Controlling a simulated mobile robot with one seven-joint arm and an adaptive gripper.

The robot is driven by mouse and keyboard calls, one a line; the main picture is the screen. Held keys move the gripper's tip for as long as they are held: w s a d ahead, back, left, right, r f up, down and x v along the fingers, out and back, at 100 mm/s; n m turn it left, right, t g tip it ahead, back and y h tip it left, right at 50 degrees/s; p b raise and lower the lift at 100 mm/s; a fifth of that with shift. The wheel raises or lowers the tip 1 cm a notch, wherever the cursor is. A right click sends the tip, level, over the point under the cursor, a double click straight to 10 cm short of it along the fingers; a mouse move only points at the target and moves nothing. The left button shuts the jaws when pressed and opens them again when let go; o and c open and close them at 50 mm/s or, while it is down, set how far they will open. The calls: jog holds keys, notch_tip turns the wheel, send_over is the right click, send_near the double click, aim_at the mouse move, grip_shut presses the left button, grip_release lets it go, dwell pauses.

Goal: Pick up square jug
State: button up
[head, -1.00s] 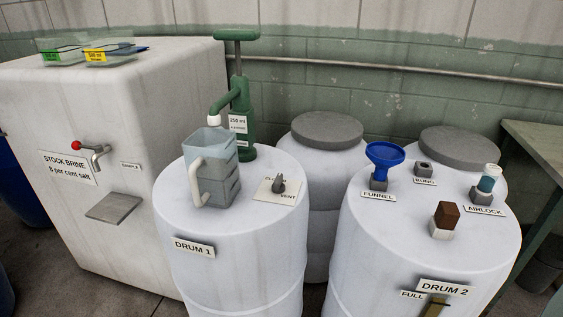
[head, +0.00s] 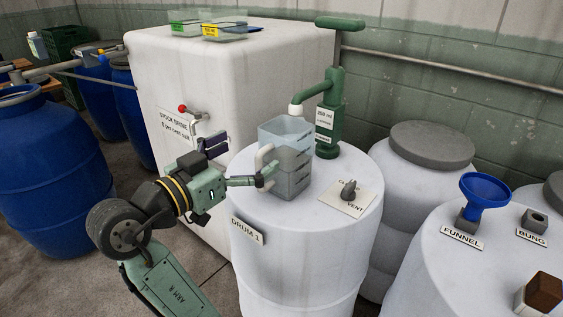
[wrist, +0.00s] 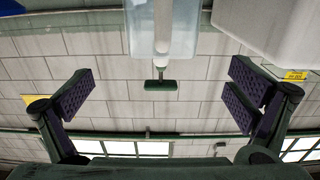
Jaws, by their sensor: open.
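The square jug (head: 287,173) is clear above and greyish below, and stands upright on top of Drum 1 (head: 305,235) under the green pump's spout. Its pale handle (head: 263,160) faces my gripper (head: 259,179). My gripper reaches in from the left, close beside the handle; contact cannot be told. In the wrist view my gripper (wrist: 163,95) is open, its purple-padded fingers wide apart. The jug (wrist: 180,30) and its handle (wrist: 161,25) show at the top of that view, between the fingers sideways, with nothing gripped.
The green pump (head: 331,115) stands behind the jug. A vent plate (head: 340,201) lies to its right on the drum. The white brine tank (head: 240,85), with its tap, is behind my arm. Blue drums (head: 48,170) stand at left; Drum 2 (head: 450,275) is at right.

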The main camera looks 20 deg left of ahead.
aim_at(272, 138)
jog(key=p+x, duration=0.2)
jog(key=x, duration=0.7)
jog(key=shift+w+f+p, duration=0.15)
jog(key=shift+p, duration=0.2)
jog(key=c, duration=2)
